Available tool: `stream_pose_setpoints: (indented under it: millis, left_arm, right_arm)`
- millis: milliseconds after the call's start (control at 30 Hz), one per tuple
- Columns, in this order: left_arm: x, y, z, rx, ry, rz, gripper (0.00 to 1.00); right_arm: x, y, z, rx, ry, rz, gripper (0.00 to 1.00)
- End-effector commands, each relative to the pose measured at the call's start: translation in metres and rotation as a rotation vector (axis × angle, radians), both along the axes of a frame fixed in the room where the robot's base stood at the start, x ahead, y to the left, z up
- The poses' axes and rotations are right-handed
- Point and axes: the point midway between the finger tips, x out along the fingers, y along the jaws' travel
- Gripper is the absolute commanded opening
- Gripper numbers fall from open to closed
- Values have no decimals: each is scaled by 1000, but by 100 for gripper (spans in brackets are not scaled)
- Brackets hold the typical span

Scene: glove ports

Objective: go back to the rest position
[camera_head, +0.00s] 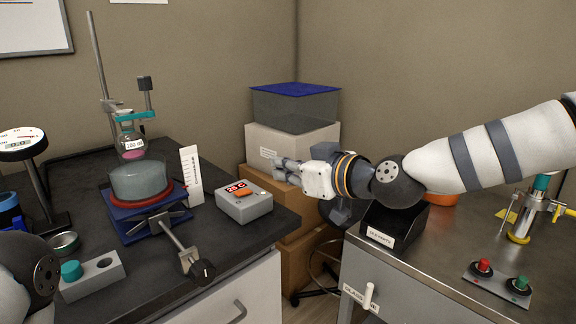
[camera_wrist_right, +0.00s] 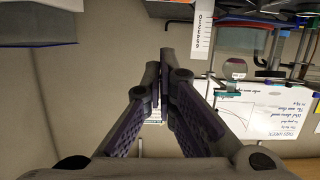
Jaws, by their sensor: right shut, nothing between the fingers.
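My right arm comes in from the right in the head view. Its gripper (camera_head: 282,170) points left, over the gap between the two benches and in front of the stacked boxes. In the right wrist view the fingers of my right gripper (camera_wrist_right: 158,78) come together at the tips, shut with nothing held. Part of my left arm shows at the lower left edge of the head view; its gripper is not in view.
Left bench: glass bath (camera_head: 140,180) on a blue jack (camera_head: 145,215), hanging flask (camera_head: 131,143), grey control box (camera_head: 243,202). Behind my gripper are boxes (camera_head: 262,139) with a blue-lidded bin (camera_head: 295,103). Right bench: black labelled holder (camera_head: 392,232), button panel (camera_head: 497,284), metal cylinder (camera_head: 527,215).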

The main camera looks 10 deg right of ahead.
Motion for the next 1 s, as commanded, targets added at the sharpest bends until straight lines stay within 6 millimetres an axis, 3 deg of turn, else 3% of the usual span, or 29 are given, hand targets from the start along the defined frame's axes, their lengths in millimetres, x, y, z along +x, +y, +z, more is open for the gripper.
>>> stream_pose_setpoints:
  millis: [467,567,667,700,800,867,900,1000]
  left_arm:
    - [2,0,1,0,-7,0,40]
    - [2,0,1,0,-6,0,40]
    - [2,0,1,0,-6,0,40]
    - [2,0,1,0,-6,0,40]
    - [2,0,1,0,-6,0,40]
    - [2,0,1,0,-6,0,40]
    - [2,0,1,0,-6,0,40]
    - [2,0,2,0,-7,0,40]
  right_arm:
    - [-9,-4,-6,0,17,1,0]
    - [-24,1,-52,-6,123,2,0]
    - [-63,4,-137,-18,333,-15,0]
    - [-84,3,-172,-25,425,-30,0]
    - [-146,-8,-250,-52,654,-82,0]
    - [-189,-19,-291,-78,789,-125,0]
    - [-220,-29,-315,-100,877,-158,0]
    - [-302,-60,-362,-168,1090,-260,0]
